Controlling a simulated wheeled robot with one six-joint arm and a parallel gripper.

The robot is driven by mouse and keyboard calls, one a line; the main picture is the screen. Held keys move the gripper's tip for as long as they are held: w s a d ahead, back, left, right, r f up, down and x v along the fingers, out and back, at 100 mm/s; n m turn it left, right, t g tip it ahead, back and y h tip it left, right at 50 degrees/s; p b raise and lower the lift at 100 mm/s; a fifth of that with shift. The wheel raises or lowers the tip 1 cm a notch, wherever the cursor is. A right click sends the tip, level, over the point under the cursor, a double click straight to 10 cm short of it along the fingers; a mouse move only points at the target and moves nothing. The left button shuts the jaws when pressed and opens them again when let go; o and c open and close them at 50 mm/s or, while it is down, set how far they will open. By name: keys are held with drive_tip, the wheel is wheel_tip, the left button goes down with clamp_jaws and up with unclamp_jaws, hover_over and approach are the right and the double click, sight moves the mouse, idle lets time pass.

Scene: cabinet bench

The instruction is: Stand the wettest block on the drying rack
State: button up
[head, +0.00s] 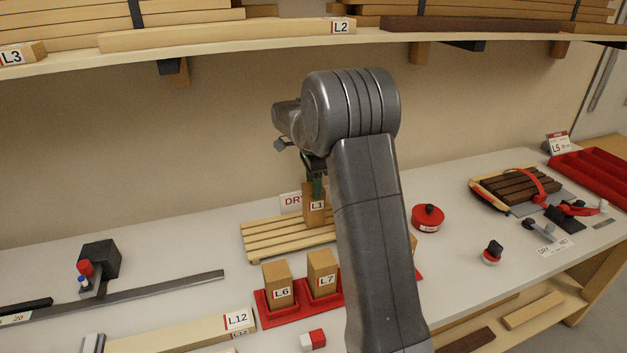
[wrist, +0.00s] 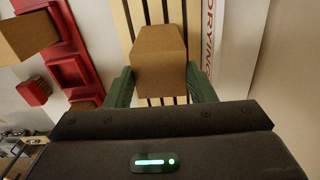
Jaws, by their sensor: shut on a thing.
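My gripper (wrist: 160,88) is shut on a wooden block labelled L1 (head: 314,211), with one green finger on each side of it in the wrist view. The block (wrist: 158,55) is upright at the slatted wooden drying rack (head: 262,240). I cannot tell whether its base touches the slats. Blocks L6 (head: 278,284) and L7 (head: 322,273) stand in a red tray (head: 262,309) in front of the rack. My arm hides the rack's right part and part of the tray. The drying sign (head: 291,202) stands behind the rack.
A red round tin (head: 427,218) and a small red-and-black item (head: 492,252) are right of my arm. A clamped dark slatted piece (head: 516,188) lies further right. A black block (head: 99,259) and a long metal bar (head: 150,290) are at left. A shelf (head: 230,45) hangs above.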

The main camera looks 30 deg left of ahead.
drive_tip(key=shift+f, duration=0.25)
idle(0.5)
drive_tip(key=shift+f, duration=0.4)
idle(0.4)
drive_tip(key=o, duration=1)
drive_tip(key=shift+c, duration=0.3)
drive_tip(key=shift+r, duration=0.1)
